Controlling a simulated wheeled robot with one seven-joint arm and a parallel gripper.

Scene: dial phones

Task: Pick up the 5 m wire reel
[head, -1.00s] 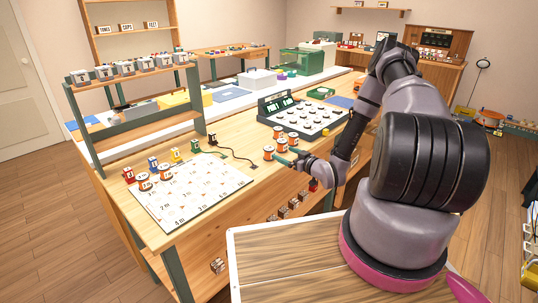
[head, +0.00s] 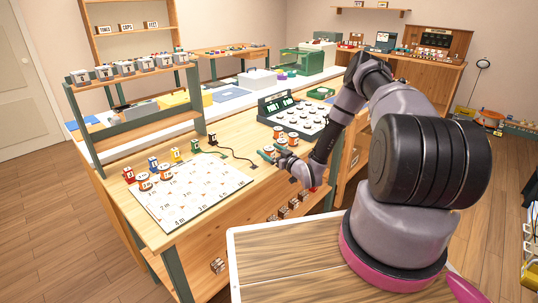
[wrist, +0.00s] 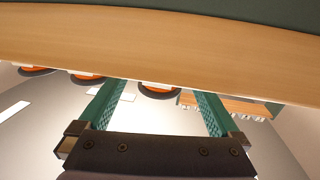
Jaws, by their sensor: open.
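Orange-and-white wire reels stand in a small group on the wooden bench in the head view, one at the group's right (head: 293,138) and one behind it (head: 278,132). Two more reels, one (head: 145,182) and another (head: 165,172), stand on the white marked sheet (head: 205,195). I cannot read which reel is 5 m. My gripper (head: 268,153) is at the near side of the group, and its fingers hide part of it. In the wrist view my gripper (wrist: 158,108) has its teal fingers apart. An orange reel (wrist: 158,88) shows between them, farther off; nothing is gripped.
A green-posted shelf (head: 130,105) rises at the bench's left. The sheet's middle is clear.

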